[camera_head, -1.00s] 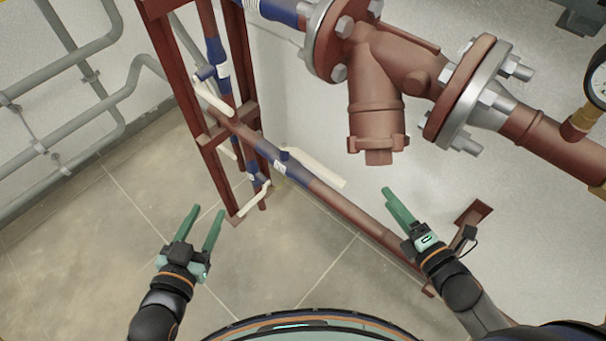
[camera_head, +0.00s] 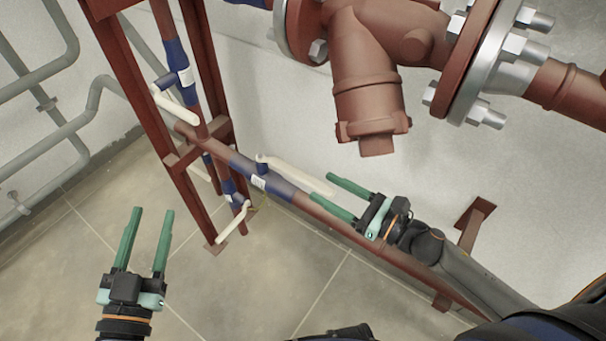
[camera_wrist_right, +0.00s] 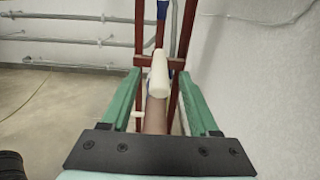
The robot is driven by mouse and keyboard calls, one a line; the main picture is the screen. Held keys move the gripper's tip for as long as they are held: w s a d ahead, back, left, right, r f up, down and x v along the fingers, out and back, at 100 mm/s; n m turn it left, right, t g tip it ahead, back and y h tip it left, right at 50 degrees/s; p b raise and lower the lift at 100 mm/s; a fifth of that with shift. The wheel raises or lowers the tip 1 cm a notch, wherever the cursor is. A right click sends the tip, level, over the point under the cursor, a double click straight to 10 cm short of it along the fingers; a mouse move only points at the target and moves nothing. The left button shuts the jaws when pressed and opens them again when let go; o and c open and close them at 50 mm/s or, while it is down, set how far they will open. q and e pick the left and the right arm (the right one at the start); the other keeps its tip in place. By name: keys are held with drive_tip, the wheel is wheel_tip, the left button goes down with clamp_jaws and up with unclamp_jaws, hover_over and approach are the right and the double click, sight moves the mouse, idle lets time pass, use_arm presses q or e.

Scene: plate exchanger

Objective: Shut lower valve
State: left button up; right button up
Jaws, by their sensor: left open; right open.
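A blue valve (camera_head: 262,183) sits on the sloping red-brown pipe, with a long cream lever (camera_head: 292,173) pointing right, roughly along the pipe. My right gripper (camera_head: 321,186) is open at the lever's free end. In the right wrist view the lever (camera_wrist_right: 160,72) appears between the two green fingers, with no finger seen pressing on it. A lower blue valve on the vertical pipe has a cream lever (camera_head: 233,223) slanting down left. A higher blue valve (camera_head: 179,80) has another cream lever (camera_head: 177,105). My left gripper (camera_head: 152,211) is open and empty above the floor.
A red steel frame (camera_head: 140,105) stands around the vertical pipes. A large red-brown flanged strainer (camera_head: 368,80) hangs above my right gripper. Grey pipes (camera_head: 45,150) run along the left wall. The floor (camera_head: 265,290) in front is clear.

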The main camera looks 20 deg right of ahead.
sight(304, 175)
drive_tip(key=shift+x, duration=3.4)
drive_tip(key=shift+c, duration=0.3)
clamp_jaws()
